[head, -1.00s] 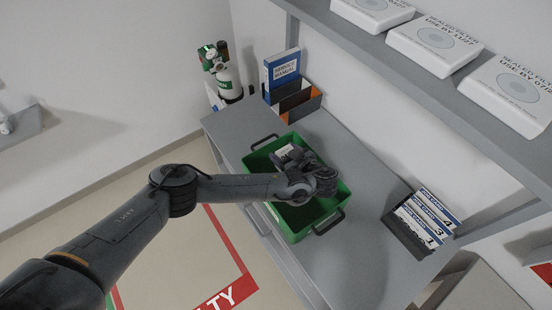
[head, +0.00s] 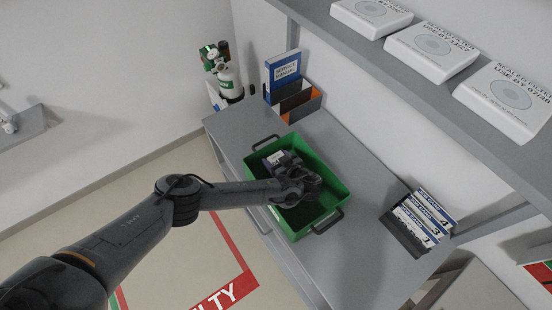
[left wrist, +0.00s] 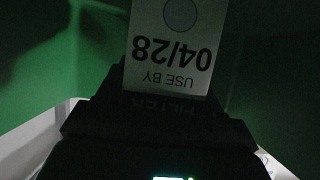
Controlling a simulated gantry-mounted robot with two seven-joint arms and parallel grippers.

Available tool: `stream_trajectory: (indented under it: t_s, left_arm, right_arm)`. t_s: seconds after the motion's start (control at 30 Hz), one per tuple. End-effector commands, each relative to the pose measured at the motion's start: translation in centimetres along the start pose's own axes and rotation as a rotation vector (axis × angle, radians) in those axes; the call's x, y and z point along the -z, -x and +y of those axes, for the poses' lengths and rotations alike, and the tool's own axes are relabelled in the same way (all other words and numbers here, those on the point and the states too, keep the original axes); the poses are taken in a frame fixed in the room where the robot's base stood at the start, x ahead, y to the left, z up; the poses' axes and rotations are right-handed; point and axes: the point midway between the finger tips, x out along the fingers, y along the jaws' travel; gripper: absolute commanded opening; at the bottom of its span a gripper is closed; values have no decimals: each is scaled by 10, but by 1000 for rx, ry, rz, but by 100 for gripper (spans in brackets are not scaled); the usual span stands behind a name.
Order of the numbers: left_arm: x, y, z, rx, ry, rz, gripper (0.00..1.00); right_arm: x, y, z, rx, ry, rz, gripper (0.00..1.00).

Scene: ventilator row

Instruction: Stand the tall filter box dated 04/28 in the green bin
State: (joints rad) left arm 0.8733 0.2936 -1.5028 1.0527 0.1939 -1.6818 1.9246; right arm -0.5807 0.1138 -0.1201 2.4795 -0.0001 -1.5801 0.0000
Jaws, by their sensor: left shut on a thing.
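The green bin (head: 330,178) stands on the grey counter, with a handle at each end. My left gripper (head: 277,160) reaches down inside it, near the bin's far left part. It is shut on the filter box (left wrist: 172,50), a white box whose label reads "USE BY 04/28" upside down in the left wrist view. In the head view only a small white part of the box (head: 273,158) shows beside the gripper. The bin's green walls (left wrist: 270,60) surround the box in the left wrist view. Whether the box touches the bin floor is hidden. My right gripper is not in view.
A file holder with a blue service manual (head: 283,72) stands behind the bin, by a gas cylinder (head: 229,82). A rack of cards (head: 424,220) is at the right. White sealed filter boxes (head: 432,48) lie on the shelf above. The counter between bin and rack is clear.

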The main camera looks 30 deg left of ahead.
Motion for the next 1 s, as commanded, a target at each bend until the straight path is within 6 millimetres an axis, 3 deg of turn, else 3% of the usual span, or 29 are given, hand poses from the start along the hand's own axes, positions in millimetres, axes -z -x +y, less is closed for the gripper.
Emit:
stream_trajectory:
  t_s: [0.2,0.23,0.37,0.77,1.0]
  left_arm:
    - [-4,-2,0,0,0,0,35]
    - [-2,-2,0,0,1,0,70]
    - [-2,-1,0,0,0,0,90]
    - [2,2,0,-1,0,0,91]
    - [-1,32,1,-4,0,0,91]
  right_arm:
    - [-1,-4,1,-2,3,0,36]
    - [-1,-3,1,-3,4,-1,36]
    - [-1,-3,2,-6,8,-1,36]
    - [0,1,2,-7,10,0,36]
    - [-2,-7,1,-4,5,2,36]
